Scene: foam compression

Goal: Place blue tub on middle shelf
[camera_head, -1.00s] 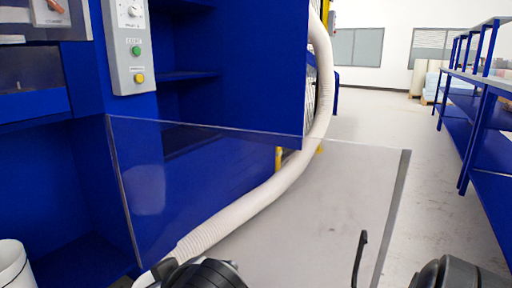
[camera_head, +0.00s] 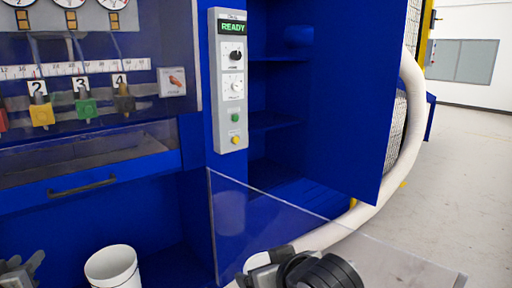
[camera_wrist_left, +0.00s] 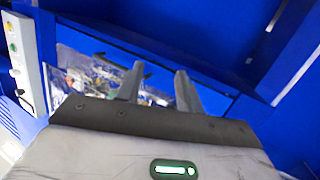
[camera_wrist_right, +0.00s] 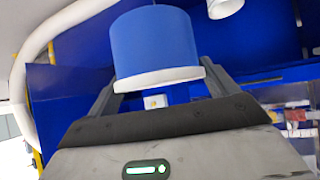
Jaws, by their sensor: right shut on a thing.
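The blue tub (camera_wrist_right: 155,45), with a white rim, is between the fingers of my right gripper (camera_wrist_right: 160,90) in the right wrist view. The gripper is shut on it. The tub does not show in the head view, where only dark parts of my right arm stand at the bottom. The middle shelf (camera_head: 272,122) is inside the blue cabinet, right of the control box. My left gripper (camera_head: 18,274) is at the bottom left of the head view. In the left wrist view its fingers (camera_wrist_left: 160,72) are apart with nothing between them.
A white bucket (camera_head: 112,268) stands in the lower blue bay. A control box (camera_head: 230,80) reading READY is left of the shelves. An open blue door (camera_head: 350,100) borders them on the right, with a white hose (camera_head: 408,120) beyond. A clear panel (camera_head: 235,225) is below.

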